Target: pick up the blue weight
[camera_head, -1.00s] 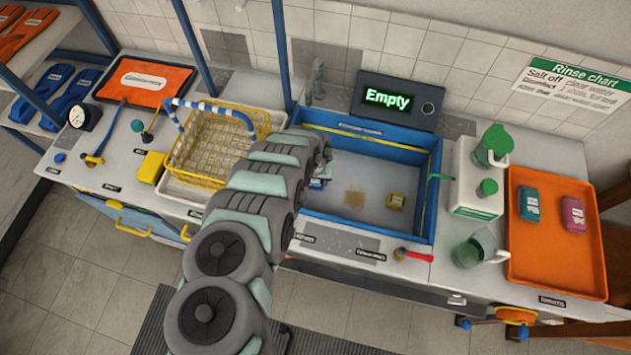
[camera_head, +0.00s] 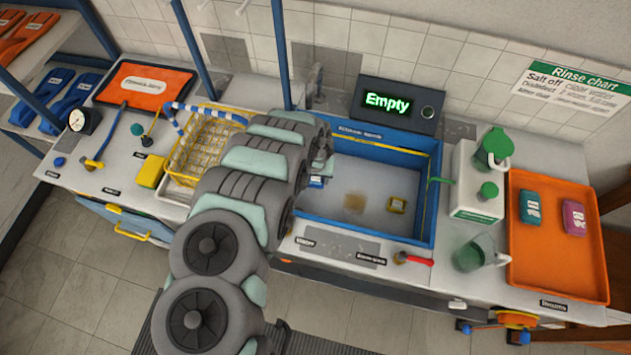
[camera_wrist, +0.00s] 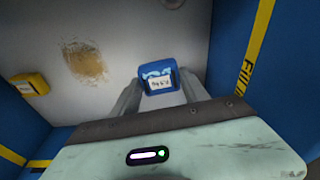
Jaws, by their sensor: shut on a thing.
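The blue weight (camera_wrist: 158,78) is between my gripper's fingers (camera_wrist: 158,92) in the wrist view, with a white label facing the camera. My gripper is shut on it, inside the blue-walled basin (camera_head: 433,195) and near its left side. In the head view only a small blue and white piece of the weight (camera_head: 316,181) shows beside my arm. I cannot tell whether the weight touches the basin floor.
A yellow weight (camera_head: 397,204) and a brown stain (camera_head: 354,202) are on the basin floor. A yellow wire basket (camera_head: 190,150) stands left of my arm. An orange tray (camera_head: 555,255) at right holds a teal weight (camera_head: 530,207) and a magenta weight (camera_head: 574,217). The sign (camera_head: 387,101) reads "Empty".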

